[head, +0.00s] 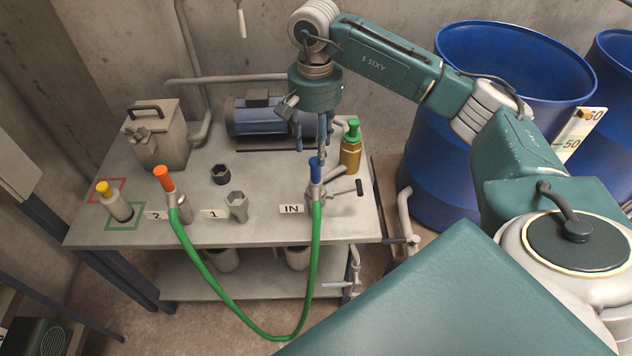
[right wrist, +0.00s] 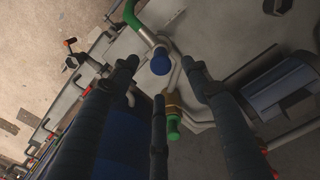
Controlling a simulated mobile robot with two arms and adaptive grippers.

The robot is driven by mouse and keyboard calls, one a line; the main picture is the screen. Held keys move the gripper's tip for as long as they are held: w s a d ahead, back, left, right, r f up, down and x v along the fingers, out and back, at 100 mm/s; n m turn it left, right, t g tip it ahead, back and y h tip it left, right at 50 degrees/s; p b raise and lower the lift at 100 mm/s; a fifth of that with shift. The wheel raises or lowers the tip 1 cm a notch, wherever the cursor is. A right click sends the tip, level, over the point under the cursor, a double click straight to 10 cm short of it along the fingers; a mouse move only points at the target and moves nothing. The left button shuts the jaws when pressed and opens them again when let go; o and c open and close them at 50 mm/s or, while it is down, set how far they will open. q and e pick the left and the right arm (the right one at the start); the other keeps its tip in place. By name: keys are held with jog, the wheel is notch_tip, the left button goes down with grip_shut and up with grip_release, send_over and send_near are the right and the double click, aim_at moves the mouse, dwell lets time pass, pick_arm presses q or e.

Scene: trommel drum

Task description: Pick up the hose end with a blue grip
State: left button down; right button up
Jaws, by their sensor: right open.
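The hose end with a blue grip (head: 315,169) stands upright at the port marked IN, near the table's front right, on the green hose (head: 316,240). In the right wrist view the blue grip (right wrist: 159,62) shows end-on, with the green hose (right wrist: 133,15) running up from it. My right gripper (head: 312,148) points down just above the blue grip. Its fingers are spread and nothing is held; in the right wrist view the fingertips (right wrist: 162,78) stand around the grip's top. I cannot tell whether they touch it. My left gripper is out of view.
The hose's other end has an orange grip (head: 164,179) at port 2. A green-capped brass bottle (head: 350,152) stands close right of my right gripper, and a blue motor (head: 252,118) behind it. Blue drums (head: 427,150) stand right of the table.

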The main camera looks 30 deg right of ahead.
aim_at(316, 161)
notch_tip(316, 161, down, 4)
jog(key=shift+f+p, duration=0.25)
jog(key=shift+p, duration=0.25)
jog(key=shift+f, duration=0.25)
notch_tip(316, 161, down, 4)
jog(key=p, duration=0.2)
jog(key=shift+f+p, duration=0.25)
jog(key=shift+p, duration=0.05)
jog(key=shift+f, duration=0.15)
grip_shut()
